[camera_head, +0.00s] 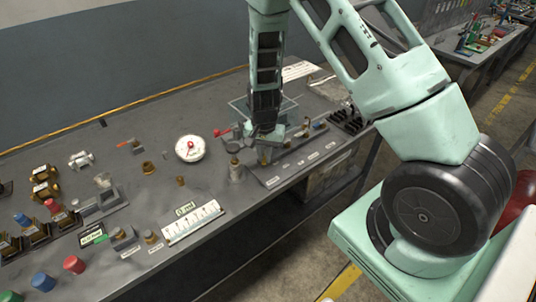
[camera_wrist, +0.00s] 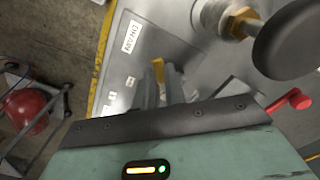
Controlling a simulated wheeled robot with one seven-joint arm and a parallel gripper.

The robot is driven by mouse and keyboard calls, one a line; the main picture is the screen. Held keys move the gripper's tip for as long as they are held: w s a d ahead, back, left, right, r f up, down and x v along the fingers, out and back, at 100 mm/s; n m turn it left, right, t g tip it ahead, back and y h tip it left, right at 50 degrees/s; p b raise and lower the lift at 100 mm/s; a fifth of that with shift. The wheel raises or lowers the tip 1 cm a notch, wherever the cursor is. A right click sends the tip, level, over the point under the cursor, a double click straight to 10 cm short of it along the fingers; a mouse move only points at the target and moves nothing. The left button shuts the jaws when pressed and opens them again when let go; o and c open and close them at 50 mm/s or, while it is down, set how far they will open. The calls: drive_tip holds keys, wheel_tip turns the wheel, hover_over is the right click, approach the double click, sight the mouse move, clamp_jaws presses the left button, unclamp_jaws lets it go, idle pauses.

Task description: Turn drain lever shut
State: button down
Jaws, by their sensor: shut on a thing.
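My gripper (camera_head: 264,152) reaches down over the right part of the grey workbench, at the labelled strip near its front edge. In the wrist view its two dark fingers (camera_wrist: 163,86) are close together on a small yellow part (camera_wrist: 158,69), which looks like the drain lever. A white plate reading DRAIN (camera_wrist: 132,36) lies just beyond it. The fingers hide most of the lever, so its exact angle cannot be told.
A red-tipped lever (camera_head: 222,132) sits left of my gripper. In the wrist view a dark round knob (camera_wrist: 287,38) with a brass fitting is close by. Several coloured buttons and fittings fill the bench's left end.

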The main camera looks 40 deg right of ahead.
drive_tip(key=m, duration=0.1)
drive_tip(key=w+m, duration=0.1)
drive_tip(key=m, duration=0.1)
drive_tip(key=a+m, duration=0.1)
drive_tip(key=shift+w+p, duration=0.25)
drive_tip(key=shift+p, duration=0.15)
drive_tip(key=shift+w+m+p, duration=0.25)
drive_tip(key=shift+w+m, duration=0.1)
drive_tip(key=shift+m, duration=0.65)
drive_tip(key=shift+w+m+p, duration=0.2)
drive_tip(key=shift+w+m, duration=0.1)
drive_tip(key=shift+m, duration=0.7)
drive_tip(key=c, duration=1.5)
unclamp_jaws()
drive_tip(key=shift+o, duration=0.2)
wheel_tip(320, 180, up, 18)
drive_tip(key=b, duration=0.2)
drive_tip(key=shift+f, duration=0.25)
